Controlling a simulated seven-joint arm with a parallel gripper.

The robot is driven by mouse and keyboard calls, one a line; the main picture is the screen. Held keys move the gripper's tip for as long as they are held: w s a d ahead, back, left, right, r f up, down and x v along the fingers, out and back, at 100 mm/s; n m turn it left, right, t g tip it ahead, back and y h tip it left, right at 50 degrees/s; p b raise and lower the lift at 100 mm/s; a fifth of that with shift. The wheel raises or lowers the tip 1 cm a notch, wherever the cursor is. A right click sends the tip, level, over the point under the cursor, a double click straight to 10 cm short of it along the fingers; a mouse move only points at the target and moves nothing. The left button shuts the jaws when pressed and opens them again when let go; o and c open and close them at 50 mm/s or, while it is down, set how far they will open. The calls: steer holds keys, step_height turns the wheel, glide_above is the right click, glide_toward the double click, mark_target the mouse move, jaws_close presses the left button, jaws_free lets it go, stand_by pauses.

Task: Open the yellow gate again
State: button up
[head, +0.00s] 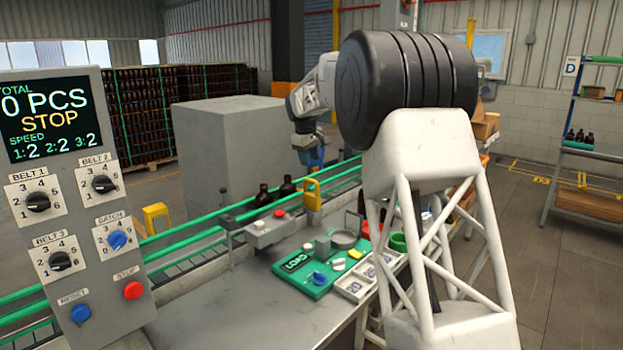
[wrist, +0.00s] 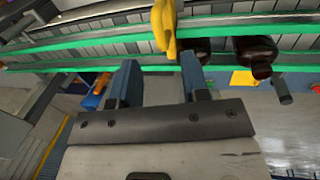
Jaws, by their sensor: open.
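The yellow gate (head: 312,194) stands upright at the conveyor's green rail, just right of two dark bottles. In the wrist view the yellow gate (wrist: 164,28) lies beyond the fingertips, nearer the right finger, and I see no contact. My gripper (head: 312,158) has blue fingers and hangs above and behind the gate in the head view. In the wrist view my gripper (wrist: 159,62) is open, with nothing between its fingers. The dark bottles (head: 275,192) stand on the conveyor beside the gate; one bottle (wrist: 255,50) shows to the right in the wrist view.
The conveyor's green rails (head: 205,228) run diagonally. A grey box with a red button (head: 279,213) sits in front of the bottles. The control panel (head: 75,200) reads STOP.

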steer(key=shift+w+a+f, duration=0.2)
steer(key=shift+w+f, duration=0.05)
steer(key=shift+w, duration=0.3)
glide_above(306, 191)
steer(key=s+d, duration=0.2)
steer(key=shift+w+f, duration=0.1)
steer(key=shift+f, duration=3.75)
steer(key=shift+c, duration=0.3)
jaws_close()
